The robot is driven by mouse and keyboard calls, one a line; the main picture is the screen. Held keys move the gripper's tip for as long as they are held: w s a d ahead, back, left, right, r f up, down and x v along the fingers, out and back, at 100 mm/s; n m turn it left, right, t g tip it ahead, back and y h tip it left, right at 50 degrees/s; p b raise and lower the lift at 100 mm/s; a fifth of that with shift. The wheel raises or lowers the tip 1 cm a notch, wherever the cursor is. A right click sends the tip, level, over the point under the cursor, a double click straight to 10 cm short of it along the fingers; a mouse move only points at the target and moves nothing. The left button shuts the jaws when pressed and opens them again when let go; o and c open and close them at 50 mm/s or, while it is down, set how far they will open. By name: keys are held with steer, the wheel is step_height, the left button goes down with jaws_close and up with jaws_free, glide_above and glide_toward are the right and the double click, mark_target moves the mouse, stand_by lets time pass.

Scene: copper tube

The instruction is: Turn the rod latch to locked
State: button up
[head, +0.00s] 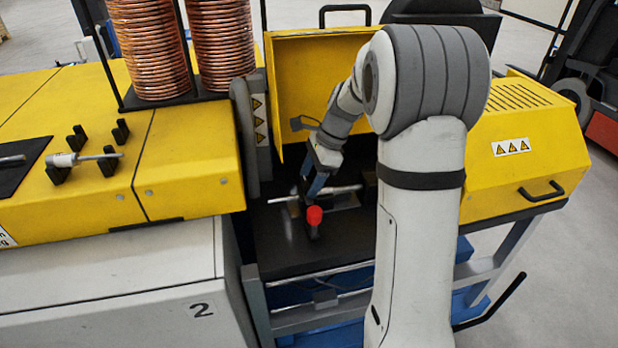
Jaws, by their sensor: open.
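A short dark lever with a red knob (314,215) stands at the front of the dark work surface inside the open machine bay; it looks like the rod latch. A thin metal rod (340,190) lies roughly level just behind the knob. My gripper (312,188) is open and reaches down into the bay, just above and behind the red knob, close to the rod. Its fingertips are small and partly hidden, so I cannot tell whether they touch the rod or the latch. Part of the bay's right side is hidden behind my arm.
A raised yellow cover (310,75) stands behind the bay. A yellow housing (525,140) with a black handle is on the right. On the left are copper coils (150,50) and a yellow bench (190,150) with a tool (85,158) on black holders.

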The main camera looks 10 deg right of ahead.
steer(key=shift+f, duration=0.15)
steer(key=shift+c, duration=0.4)
steer(key=shift+a, duration=0.1)
steer(key=c, duration=0.9)
